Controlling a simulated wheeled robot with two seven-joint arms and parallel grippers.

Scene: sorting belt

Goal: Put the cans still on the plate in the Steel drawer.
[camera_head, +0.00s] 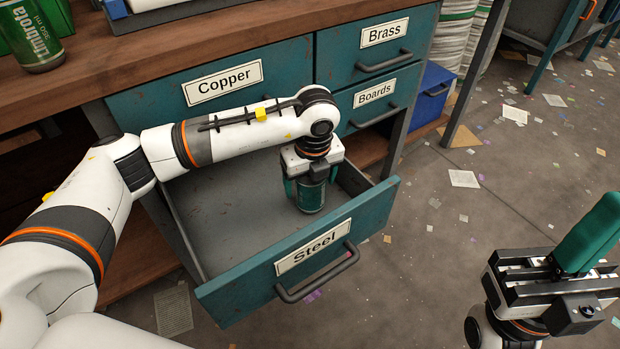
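My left gripper (311,182) reaches down into the open Steel drawer (320,251). Its fingers stand on either side of a green can (311,197) and appear closed on it. The can is upright at or just above the drawer floor, near the right side; its top is hidden by the gripper. Another green can (36,45) stands on the wooden bench top at the upper left, partly cut off. No plate is in view. My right gripper (590,235) is at the lower right, away from the drawer; only one teal finger shows clearly.
The closed Copper drawer (285,85), Brass drawer (400,62) and Boards drawer (350,122) are above and behind. A blue bin (432,95) stands at the right of the cabinet. The rest of the Steel drawer looks empty. Paper scraps litter the floor.

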